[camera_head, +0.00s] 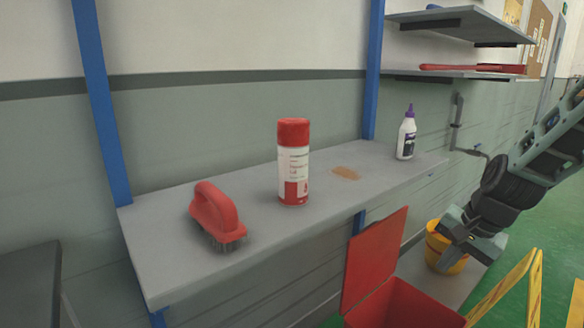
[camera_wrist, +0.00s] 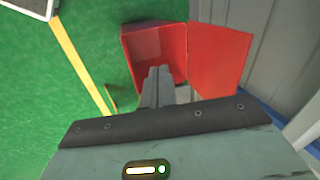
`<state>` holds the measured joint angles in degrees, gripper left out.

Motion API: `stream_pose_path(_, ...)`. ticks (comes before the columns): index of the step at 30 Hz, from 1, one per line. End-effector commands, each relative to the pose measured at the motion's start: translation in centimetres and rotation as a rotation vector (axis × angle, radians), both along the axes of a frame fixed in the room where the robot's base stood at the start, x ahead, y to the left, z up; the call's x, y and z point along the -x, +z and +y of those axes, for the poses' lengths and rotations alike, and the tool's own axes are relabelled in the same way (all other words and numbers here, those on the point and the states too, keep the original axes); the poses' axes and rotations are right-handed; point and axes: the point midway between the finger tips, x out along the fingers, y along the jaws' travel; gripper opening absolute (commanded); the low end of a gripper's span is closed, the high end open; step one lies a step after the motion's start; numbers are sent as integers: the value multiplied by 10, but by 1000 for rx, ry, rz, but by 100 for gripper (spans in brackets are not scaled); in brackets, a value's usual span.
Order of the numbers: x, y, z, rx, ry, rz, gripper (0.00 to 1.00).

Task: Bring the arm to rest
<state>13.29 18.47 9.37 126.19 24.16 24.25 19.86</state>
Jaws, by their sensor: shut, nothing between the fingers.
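My gripper (camera_head: 455,250) is at the lower right of the head view, at the end of my raised arm. It is in the air in front of a yellow bucket and to the right of an open red box. In the wrist view its two fingers (camera_wrist: 157,74) are together, with nothing between them. They point down towards the red box (camera_wrist: 160,50), which lies beyond the fingertips. My gripper touches nothing that I can see.
A grey shelf (camera_head: 155,262) carries a red brush (camera_head: 215,212), a red and white can (camera_head: 293,165) and a white bottle (camera_head: 407,135). The open red box (camera_head: 375,262) and yellow bucket (camera_head: 440,240) stand below. Yellow bars (camera_head: 510,285) rise at the right. Green floor (camera_wrist: 50,100) is clear at left in the wrist view.

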Motion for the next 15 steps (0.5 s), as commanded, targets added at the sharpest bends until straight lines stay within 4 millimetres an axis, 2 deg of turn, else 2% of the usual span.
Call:
stream_pose_path(1, 23, 6, 2, 70, 118, -14, 0)
stream_pose_path(3, 48, 9, 0, 152, 264, -28, 0)
stream_pose_path(12, 135, 21, -4, 390, 786, -71, 0)
stream_pose_path(13, 134, 36, 10, 377, 815, -71, 0)
stream_pose_path(15, 141, 52, 35, 360, 881, -65, 0)
